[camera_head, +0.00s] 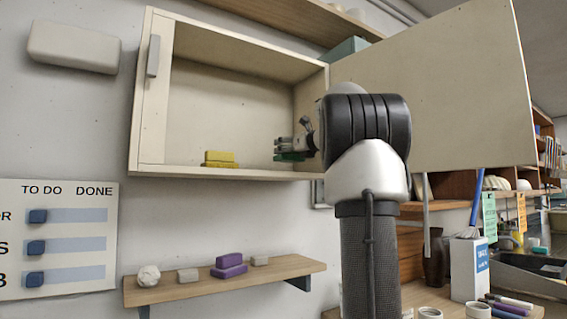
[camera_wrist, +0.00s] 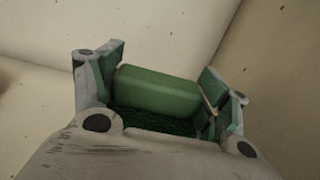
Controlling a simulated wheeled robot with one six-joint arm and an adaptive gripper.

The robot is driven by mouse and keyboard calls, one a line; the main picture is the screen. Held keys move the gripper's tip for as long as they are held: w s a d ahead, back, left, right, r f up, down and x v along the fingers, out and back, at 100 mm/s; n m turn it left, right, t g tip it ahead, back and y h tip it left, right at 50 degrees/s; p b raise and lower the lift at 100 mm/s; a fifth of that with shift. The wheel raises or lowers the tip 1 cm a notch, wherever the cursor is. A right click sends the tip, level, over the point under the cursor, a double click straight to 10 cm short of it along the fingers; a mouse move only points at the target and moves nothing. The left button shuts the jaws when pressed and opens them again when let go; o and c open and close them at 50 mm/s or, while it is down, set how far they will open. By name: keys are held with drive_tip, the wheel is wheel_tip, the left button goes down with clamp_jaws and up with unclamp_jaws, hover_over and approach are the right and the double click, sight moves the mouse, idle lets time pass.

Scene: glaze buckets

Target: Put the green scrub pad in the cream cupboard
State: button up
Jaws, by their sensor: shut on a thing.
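The cream cupboard (camera_head: 147,172) hangs on the wall in the head view, with its door panel (camera_head: 440,90) swung open to the right. My gripper (camera_head: 290,152) is inside the cupboard's opening at its right side, low near the floor. It is shut on the green scrub pad (camera_head: 288,158), a block with a darker rough face. In the wrist view the pad (camera_wrist: 157,92) lies between the two fingers (camera_wrist: 160,100), with pale cupboard surfaces around it. I cannot tell whether the pad touches the cupboard floor. My arm hides part of the cupboard's right edge.
A yellow block stack (camera_head: 219,159) sits on the cupboard floor, left of my gripper. A wooden shelf (camera_head: 215,285) below holds a white ball, pale blocks and purple blocks (camera_head: 229,266). The cupboard floor between the yellow stack and the pad is clear.

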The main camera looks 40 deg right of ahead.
sight(295, 158)
drive_tip(key=shift+f, duration=2.05)
drive_tip(key=o, duration=1)
drive_tip(key=shift+f, duration=0.1)
drive_tip(key=shift+o, duration=0.2)
